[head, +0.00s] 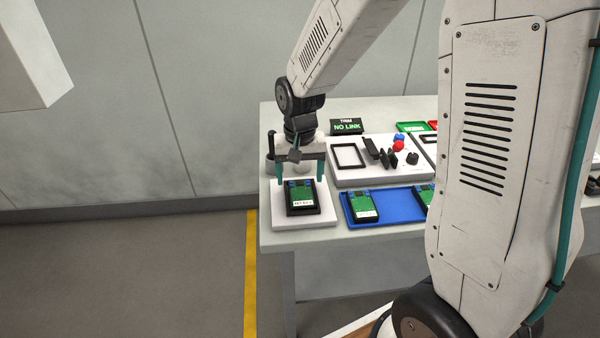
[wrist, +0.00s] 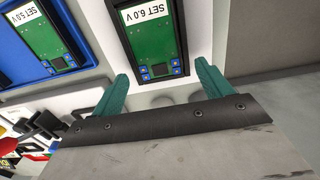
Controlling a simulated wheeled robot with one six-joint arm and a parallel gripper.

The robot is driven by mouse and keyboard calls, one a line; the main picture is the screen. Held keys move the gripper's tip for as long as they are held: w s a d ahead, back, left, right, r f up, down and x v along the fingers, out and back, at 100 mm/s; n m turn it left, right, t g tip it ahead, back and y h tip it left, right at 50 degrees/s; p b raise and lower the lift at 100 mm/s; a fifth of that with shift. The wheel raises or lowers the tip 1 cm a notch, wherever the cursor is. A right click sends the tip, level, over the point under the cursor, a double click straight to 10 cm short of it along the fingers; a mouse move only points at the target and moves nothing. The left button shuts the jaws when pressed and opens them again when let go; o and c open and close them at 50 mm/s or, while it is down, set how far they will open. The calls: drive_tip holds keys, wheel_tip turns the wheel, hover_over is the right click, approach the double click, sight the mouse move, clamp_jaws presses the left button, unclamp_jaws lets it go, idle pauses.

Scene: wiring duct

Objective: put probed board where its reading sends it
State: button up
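A green circuit board (head: 301,196) with blue parts and a white label sits in a black holder on a white block (head: 325,217) at the table's left end. In the wrist view its label reads "SET 6.0 V" on the board (wrist: 152,42). My gripper (head: 300,176) is open and empty near the board's far end. Its teal fingers (wrist: 162,88) are wider apart than the board and hold nothing. A small display (head: 347,126) behind reads "TRIM" and "NO LINK". A blue tray (head: 388,218) to the right holds more green boards (head: 361,206).
A white panel (head: 345,178) behind the blue tray bears a black frame (head: 348,157), black parts and a red knob (head: 398,146). Green and red trays (head: 410,127) show at the back. My arm hides the table's right part. Open floor lies left.

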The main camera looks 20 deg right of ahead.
wheel_tip(320, 180, up, 8)
idle(0.5)
drive_tip(key=shift+f, duration=0.1)
idle(0.4)
drive_tip(key=n+g, duration=0.1)
drive_tip(key=n, duration=0.1)
hover_over(311, 198)
drive_tip(key=s+d+r+t, duration=0.1)
drive_tip(key=s+r, duration=0.3)
drive_tip(key=s, duration=0.5)
drive_tip(key=s+d+r+n+t, duration=0.1)
drive_tip(key=s+r, duration=0.4)
drive_tip(key=s, duration=0.5)
drive_tip(key=shift+r+n, duration=0.25)
drive_tip(key=shift+n, duration=0.05)
drive_tip(key=shift+s, duration=0.1)
idle(0.5)
